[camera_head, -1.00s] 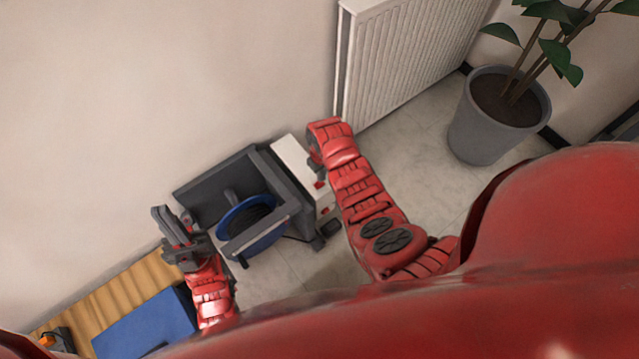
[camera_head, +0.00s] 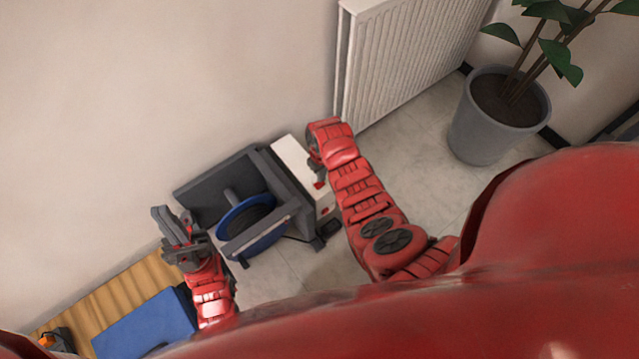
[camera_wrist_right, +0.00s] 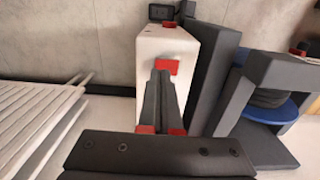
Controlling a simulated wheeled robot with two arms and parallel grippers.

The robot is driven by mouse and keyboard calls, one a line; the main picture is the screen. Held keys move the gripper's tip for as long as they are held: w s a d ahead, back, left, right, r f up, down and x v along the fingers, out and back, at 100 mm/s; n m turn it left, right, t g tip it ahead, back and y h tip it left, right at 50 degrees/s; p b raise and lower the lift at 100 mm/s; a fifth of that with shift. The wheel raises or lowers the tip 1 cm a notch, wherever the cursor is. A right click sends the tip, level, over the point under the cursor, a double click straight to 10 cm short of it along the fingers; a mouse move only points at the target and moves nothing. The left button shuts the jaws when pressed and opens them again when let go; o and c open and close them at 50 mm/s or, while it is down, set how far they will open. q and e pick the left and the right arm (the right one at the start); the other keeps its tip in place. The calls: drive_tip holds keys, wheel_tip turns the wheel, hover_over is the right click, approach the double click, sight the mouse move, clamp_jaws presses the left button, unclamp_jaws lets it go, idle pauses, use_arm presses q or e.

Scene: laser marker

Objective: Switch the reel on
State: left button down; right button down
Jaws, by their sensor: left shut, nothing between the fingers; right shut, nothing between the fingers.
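The reel is a dark grey frame (camera_head: 215,190) with a blue spool (camera_head: 262,237) and a white box (camera_head: 292,158) on its right side. In the right wrist view the white box (camera_wrist_right: 150,55) carries a small red part (camera_wrist_right: 169,25) near its far end and a larger red part (camera_wrist_right: 167,65) at my fingertips. My right gripper (camera_wrist_right: 161,80) is shut and empty, with its tips over the box face by that red part; I cannot tell whether they touch. In the head view its wrist mostly hides it. My left gripper (camera_head: 165,226) is shut and empty, left of the reel frame.
A white radiator (camera_head: 400,60) hangs on the wall right of the reel. A potted plant (camera_head: 482,135) stands further right. A blue block (camera_head: 140,326) lies on a wooden surface (camera_head: 135,284) at lower left. Pale floor is clear between the reel and the plant.

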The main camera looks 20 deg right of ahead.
drive_tip(key=shift+f+b, duration=0.75)
drive_tip(key=shift+f, duration=0.2)
idle(0.8)
wheel_tip(320, 180, up, 7)
drive_tip(key=p, duration=0.5)
drive_tip(key=shift+p, duration=0.4)
